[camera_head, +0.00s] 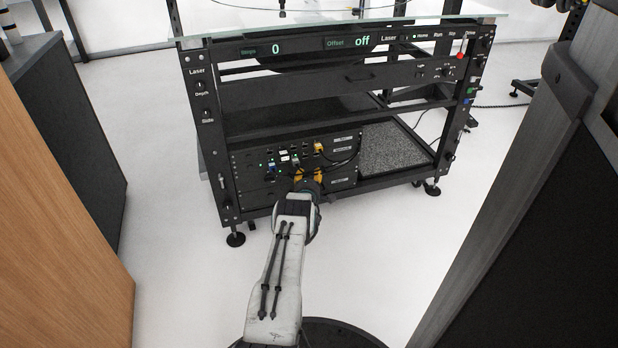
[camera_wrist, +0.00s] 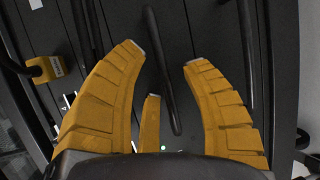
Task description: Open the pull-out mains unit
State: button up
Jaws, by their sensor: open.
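The pull-out mains unit (camera_head: 262,178) is a black panel low on the left of the rack, with sockets, small lights and cables on its front. My gripper (camera_head: 308,176) is at the lower part of this panel, and its yellow fingers partly hide it. In the wrist view, my gripper (camera_wrist: 165,56) is open, with its fingers spread. A dark bar handle (camera_wrist: 158,62) runs between the fingertips, in front of dark panels. The fingers stand on both sides of it, and I see no grip on it.
A grey speckled shelf (camera_head: 393,150) is to the right of the unit. A wooden cabinet (camera_head: 60,190) stands left, a dark one (camera_head: 530,200) right. White floor (camera_head: 180,270) is free between them.

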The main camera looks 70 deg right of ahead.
jog(key=shift+c, duration=0.3)
grip_shut()
jog(key=shift+a, duration=0.1)
